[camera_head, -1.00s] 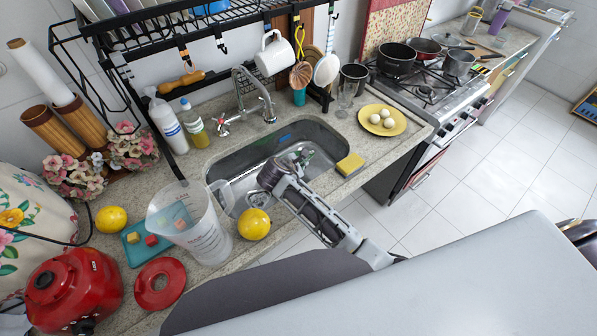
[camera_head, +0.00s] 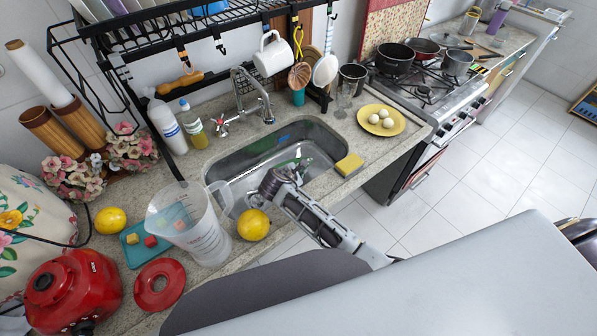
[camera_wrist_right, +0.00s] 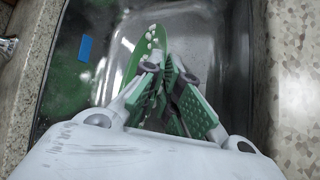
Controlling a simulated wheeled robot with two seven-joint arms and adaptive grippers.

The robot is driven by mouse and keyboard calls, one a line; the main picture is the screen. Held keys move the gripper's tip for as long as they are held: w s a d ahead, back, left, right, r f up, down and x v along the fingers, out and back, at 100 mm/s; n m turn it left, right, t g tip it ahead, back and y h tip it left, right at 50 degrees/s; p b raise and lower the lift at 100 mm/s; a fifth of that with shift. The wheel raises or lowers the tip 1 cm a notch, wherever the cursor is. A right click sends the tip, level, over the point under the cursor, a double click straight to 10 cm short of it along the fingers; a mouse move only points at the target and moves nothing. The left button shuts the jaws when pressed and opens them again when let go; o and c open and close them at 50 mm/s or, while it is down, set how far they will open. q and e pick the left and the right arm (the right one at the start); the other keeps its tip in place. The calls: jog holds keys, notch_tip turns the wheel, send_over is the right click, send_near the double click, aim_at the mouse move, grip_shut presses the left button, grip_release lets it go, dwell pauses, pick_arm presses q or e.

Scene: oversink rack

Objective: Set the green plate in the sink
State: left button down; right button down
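The green plate (camera_wrist_right: 128,58) shows in the right wrist view as a thin, steeply tilted green rim with white specks, inside the sink basin. Its lower part is hidden behind the fingers. In the head view only a small green piece of the plate (camera_head: 304,166) shows beyond my gripper. My right gripper (camera_head: 290,174) reaches into the sink (camera_head: 236,166) from the front. In the wrist view its green-padded fingers (camera_wrist_right: 168,82) are close together around the plate's rim. Whether the plate touches the basin floor is unclear. My left gripper is not in view.
A yellow sponge (camera_head: 349,165) lies on the sink's right edge. A faucet (camera_head: 252,95) rises behind the basin. A yellow plate with eggs (camera_head: 399,121) sits to the right.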

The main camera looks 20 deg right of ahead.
jog(key=c, duration=2.1)
grip_release()
jog(key=shift+f, duration=0.1)
jog(key=o, duration=0.5)
jog(key=shift+c, duration=0.2)
jog(key=v, duration=1.2)
